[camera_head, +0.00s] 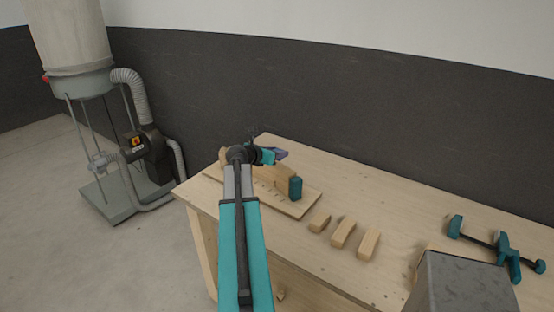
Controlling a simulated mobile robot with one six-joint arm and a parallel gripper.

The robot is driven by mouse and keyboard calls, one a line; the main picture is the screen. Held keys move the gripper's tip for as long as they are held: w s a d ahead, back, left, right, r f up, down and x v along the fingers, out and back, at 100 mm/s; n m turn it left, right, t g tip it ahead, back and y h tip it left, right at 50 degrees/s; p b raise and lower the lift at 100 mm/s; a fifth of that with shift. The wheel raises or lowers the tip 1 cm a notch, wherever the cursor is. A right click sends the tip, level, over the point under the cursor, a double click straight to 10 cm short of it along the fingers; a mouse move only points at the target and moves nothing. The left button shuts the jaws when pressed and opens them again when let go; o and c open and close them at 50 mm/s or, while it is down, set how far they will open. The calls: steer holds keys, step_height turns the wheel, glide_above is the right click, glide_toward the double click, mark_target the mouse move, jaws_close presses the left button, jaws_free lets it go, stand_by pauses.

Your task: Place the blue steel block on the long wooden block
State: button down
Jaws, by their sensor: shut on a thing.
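My gripper (271,155) is above the far left part of the workbench, partly hidden by my own arm. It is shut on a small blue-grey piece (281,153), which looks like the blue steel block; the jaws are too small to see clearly. A long wooden block (274,176) lies on a flat wooden board (299,208), just below and in front of the gripper, partly hidden by my arm. A teal block (295,187) stands upright at its right end. I cannot tell whether the held piece touches the wood.
Several small wooden blocks (343,232) lie on the workbench (400,219) right of the board. A teal and black clamp (500,245) lies at the right. A grey metal box-like thing (460,283) is at the lower right. A dust collector (110,150) stands left of the bench.

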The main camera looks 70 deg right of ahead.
stand_by(0.4)
steer(key=shift+f+p, duration=0.75)
steer(key=shift+f, duration=0.95)
steer(key=shift+f, duration=0.15)
steer(key=c, duration=1.2)
jaws_free()
steer(key=shift+o, duration=0.2)
steer(key=shift+r, duration=0.2)
steer(key=shift+w+a+r, duration=0.1)
steer(key=shift+a, duration=0.5)
steer(key=b+v, duration=0.3)
steer(key=v, duration=0.7)
steer(key=shift+a+r, duration=0.15)
steer(key=shift+a, duration=0.2)
steer(key=shift+w, duration=0.2)
